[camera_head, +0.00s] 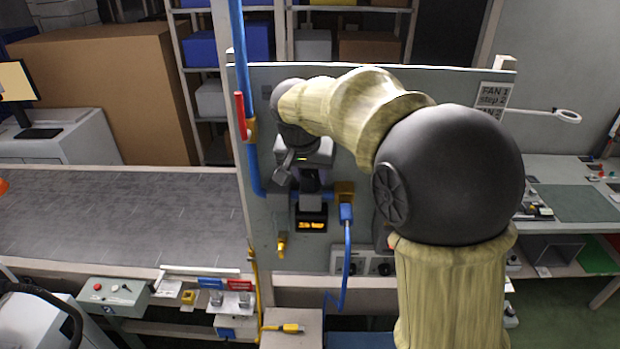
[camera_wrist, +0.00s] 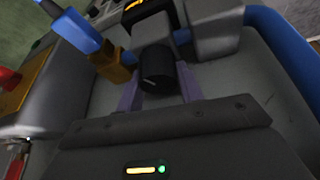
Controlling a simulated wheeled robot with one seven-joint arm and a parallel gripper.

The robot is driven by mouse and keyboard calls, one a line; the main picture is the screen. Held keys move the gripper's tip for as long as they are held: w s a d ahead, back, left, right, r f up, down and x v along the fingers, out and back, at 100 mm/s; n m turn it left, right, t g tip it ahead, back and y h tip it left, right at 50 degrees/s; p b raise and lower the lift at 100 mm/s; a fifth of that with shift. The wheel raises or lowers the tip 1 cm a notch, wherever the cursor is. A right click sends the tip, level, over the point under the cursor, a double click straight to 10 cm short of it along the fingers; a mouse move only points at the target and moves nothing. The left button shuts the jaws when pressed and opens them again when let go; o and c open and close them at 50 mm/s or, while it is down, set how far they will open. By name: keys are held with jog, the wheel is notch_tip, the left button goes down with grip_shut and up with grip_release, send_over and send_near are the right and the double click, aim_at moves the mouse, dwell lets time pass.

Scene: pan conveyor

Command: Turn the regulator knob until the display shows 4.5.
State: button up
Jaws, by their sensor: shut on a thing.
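The regulator knob (camera_wrist: 156,68) is a dark round cap with a pale pointer line, in the upper middle of the wrist view. My gripper (camera_wrist: 158,88) has a finger on each side of the knob and is shut on it. In the head view my gripper (camera_head: 310,180) reaches the panel (camera_head: 300,80) and hides the knob. The display (camera_head: 312,225) glows orange just below my gripper, but its digits are too small to read. In the wrist view the display (camera_wrist: 133,5) is cut off at the top edge.
A blue pipe (camera_head: 243,90) with a red-handled valve (camera_head: 240,118) runs down the panel's left side. A brass fitting (camera_head: 345,192) with a blue hose (camera_head: 347,250) is right of the display. A grey conveyor (camera_head: 120,215) lies left. A control box (camera_head: 113,292) stands at front left.

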jog(key=shift+w+r+m+h+b, duration=0.1)
jog(key=shift+m+h+b, duration=0.3)
jog(key=shift+m, duration=1)
jog(key=shift+d+g, duration=0.1)
jog(key=shift+g, duration=0.2)
jog(key=o, duration=0.7)
jog(key=b+v, duration=0.2)
jog(key=v, duration=1.5)
jog(key=shift+a, duration=0.25)
jog(key=shift+r, duration=0.1)
